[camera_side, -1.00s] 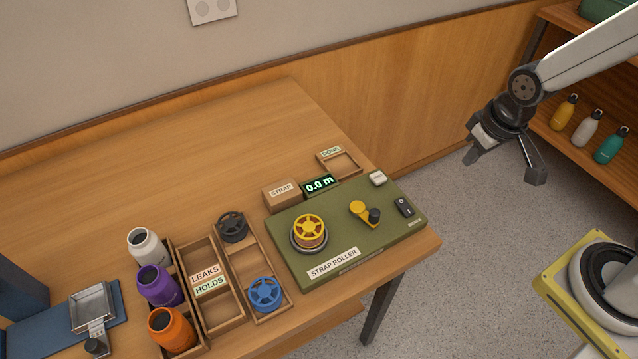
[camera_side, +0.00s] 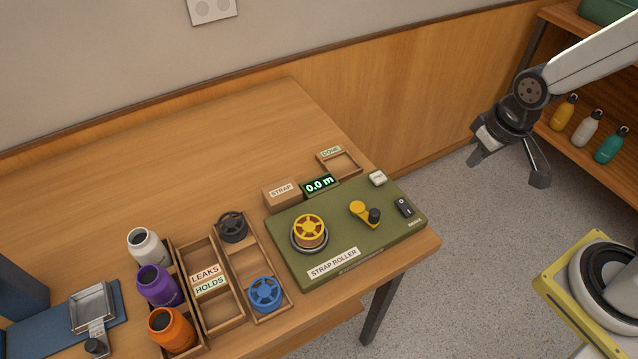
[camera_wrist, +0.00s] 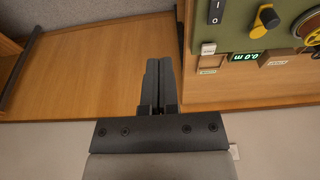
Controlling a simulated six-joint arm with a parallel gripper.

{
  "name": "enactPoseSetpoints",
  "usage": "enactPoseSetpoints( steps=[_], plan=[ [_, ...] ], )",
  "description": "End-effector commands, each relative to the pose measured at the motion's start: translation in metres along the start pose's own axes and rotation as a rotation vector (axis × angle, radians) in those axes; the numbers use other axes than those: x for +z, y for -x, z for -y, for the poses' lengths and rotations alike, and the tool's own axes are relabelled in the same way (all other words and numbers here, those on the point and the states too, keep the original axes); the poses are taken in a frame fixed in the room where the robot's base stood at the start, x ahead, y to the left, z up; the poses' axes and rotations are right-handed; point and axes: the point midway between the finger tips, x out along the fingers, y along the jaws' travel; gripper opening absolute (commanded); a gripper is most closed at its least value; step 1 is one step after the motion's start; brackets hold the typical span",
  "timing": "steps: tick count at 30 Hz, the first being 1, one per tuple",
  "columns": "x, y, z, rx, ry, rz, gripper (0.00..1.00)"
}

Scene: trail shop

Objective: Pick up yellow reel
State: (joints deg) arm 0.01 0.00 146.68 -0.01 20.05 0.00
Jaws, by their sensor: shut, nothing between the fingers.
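The yellow reel (camera_side: 309,229) sits on a dark round seat on the green strap roller board (camera_side: 285,262), with tan strap wound below its yellow top. It also shows, cut off, at the upper right corner of the wrist view (camera_wrist: 308,24). My gripper (camera_side: 475,162) is up in the air to the right of the table, well apart from the reel. In the wrist view my gripper's two fingers (camera_wrist: 158,64) are together with nothing between them.
The board carries a yellow crank with a black knob (camera_side: 366,212), a black switch (camera_side: 404,207) and a 0.0 m display (camera_side: 319,184). A tray (camera_side: 257,258) holds a black reel (camera_side: 232,227) and a blue reel (camera_side: 265,294). Bottles (camera_side: 171,329) stand at the left.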

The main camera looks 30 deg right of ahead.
Motion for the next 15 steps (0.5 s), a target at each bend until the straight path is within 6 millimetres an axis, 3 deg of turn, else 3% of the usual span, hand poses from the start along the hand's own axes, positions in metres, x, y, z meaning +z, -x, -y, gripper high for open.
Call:
enactPoseSetpoints(
  steps=[7, 15],
  plan=[
    [-0.0001, 0.0, 0.0, 0.0, 0.0, 0.0, 0.03],
    [-0.0001, 0.0, 0.0, 0.0, 0.0, 0.0, 0.89]
  ],
)
